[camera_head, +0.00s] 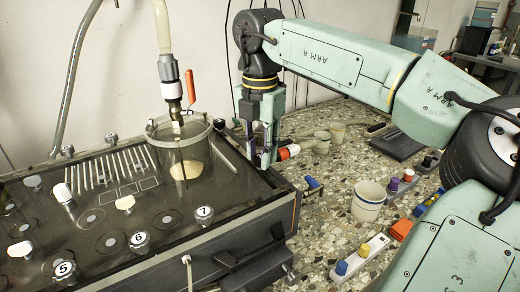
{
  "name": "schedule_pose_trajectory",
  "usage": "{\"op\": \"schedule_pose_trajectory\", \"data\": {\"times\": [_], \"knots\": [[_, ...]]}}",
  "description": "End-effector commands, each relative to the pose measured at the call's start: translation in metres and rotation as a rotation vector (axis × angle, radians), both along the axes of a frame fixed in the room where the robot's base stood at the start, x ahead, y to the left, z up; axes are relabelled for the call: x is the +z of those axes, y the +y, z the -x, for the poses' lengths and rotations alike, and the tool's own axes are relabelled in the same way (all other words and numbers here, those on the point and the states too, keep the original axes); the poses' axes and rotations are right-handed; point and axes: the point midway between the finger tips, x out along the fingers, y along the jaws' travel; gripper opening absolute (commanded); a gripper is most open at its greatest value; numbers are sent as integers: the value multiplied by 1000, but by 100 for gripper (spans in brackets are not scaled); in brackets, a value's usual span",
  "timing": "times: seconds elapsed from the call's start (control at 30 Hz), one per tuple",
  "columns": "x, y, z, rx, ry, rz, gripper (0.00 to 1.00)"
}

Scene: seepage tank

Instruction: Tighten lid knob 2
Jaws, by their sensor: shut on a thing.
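The tank (110,215) has a dark clear lid with several knobs and numbered discs. Numbers 5 (65,269), 6 (139,240) and 7 (204,213) are readable at the front. I see no number 2, so I cannot tell which knob is knob 2. Grey knobs stand on the far edge, one at the back left (67,151) and one farther right (111,139). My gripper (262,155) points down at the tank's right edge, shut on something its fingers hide. An orange-and-white piece (287,152) shows just right of the fingertips; I cannot tell if it is held.
A clear cylinder (183,160) stands on the lid under a pipe with an orange lever (190,87), left of my gripper. On the speckled counter (325,225) are a white cup (368,202), a strip with blue and yellow knobs (360,255) and other small items.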

Motion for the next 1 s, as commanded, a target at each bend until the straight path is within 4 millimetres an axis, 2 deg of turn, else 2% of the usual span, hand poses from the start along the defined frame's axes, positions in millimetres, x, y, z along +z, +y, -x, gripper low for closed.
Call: {"op": "schedule_pose_trajectory", "data": {"times": [0.33,0.87,0.9,1.0], "knots": [[-1,0,1,-143,4,0,0],[-1,0,1,-169,4,0,0],[-1,0,1,-169,4,0,26],[-1,0,1,-169,4,0,33]]}}
